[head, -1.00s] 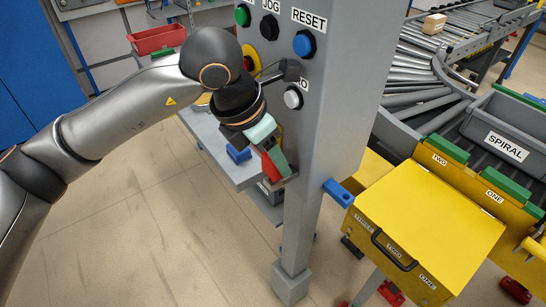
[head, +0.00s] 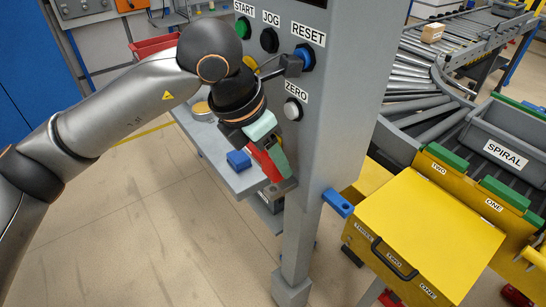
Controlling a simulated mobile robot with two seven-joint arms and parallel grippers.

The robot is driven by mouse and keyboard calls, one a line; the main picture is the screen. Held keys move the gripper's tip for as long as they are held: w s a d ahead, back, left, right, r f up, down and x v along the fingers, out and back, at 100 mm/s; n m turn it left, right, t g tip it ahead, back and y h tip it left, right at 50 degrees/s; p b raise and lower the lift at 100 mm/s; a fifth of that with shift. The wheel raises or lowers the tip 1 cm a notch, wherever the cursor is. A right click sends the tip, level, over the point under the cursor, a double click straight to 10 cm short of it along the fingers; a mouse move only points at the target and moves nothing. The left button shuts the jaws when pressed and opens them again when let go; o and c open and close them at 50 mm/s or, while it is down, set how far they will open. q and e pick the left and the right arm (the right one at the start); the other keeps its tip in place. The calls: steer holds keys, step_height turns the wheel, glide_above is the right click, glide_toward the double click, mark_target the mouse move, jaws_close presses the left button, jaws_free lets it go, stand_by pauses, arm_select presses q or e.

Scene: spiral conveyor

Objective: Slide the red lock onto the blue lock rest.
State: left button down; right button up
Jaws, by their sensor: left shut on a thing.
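The red lock (head: 262,162) is in the jaws of my left gripper (head: 268,148), beside the left face of the grey control post (head: 335,130). Pale green and darker green finger parts cover much of it. Its lower end is close to a small grey bracket (head: 281,188) on the post; I cannot tell whether they touch. A blue bracket (head: 338,203), which looks like the blue lock rest, sticks out low on the post, right of and below the gripper. The lock is apart from it. My right gripper is not in view.
The post carries START, JOG, RESET and ZERO buttons close to my left wrist. A grey shelf (head: 215,152) with a blue block (head: 238,160) stands behind the gripper. A yellow box (head: 430,230) and the conveyor (head: 430,85) lie to the right. Open floor is at lower left.

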arm_select(q)
steer(key=shift+r+p, duration=0.95)
steer(key=shift+r, duration=1.05)
steer(key=shift+f, duration=0.1)
steer(key=shift+a+f+m+g, duration=0.3)
steer(key=shift+a+f+m, duration=0.05)
steer(key=shift+a+m, duration=0.05)
steer(key=s+a+f+m+g+y, duration=0.2)
steer(key=a+f+m, duration=0.4)
steer(key=a+m, duration=0.3)
steer(key=s+a+f+m+g+y, duration=0.1)
steer(key=s+a+f+m+g, duration=0.3)
steer(key=m, duration=1.1)
steer(key=a+f, duration=0.3)
steer(key=a, duration=0.3)
steer(key=shift+s+f+g+y, duration=0.15)
steer(key=shift+f+g+y, duration=0.15)
steer(key=shift+g+y, duration=0.1)
steer(key=c, duration=0.8)
jaws_free()
steer(key=shift+c, duration=0.2)
steer(key=c, duration=0.6)
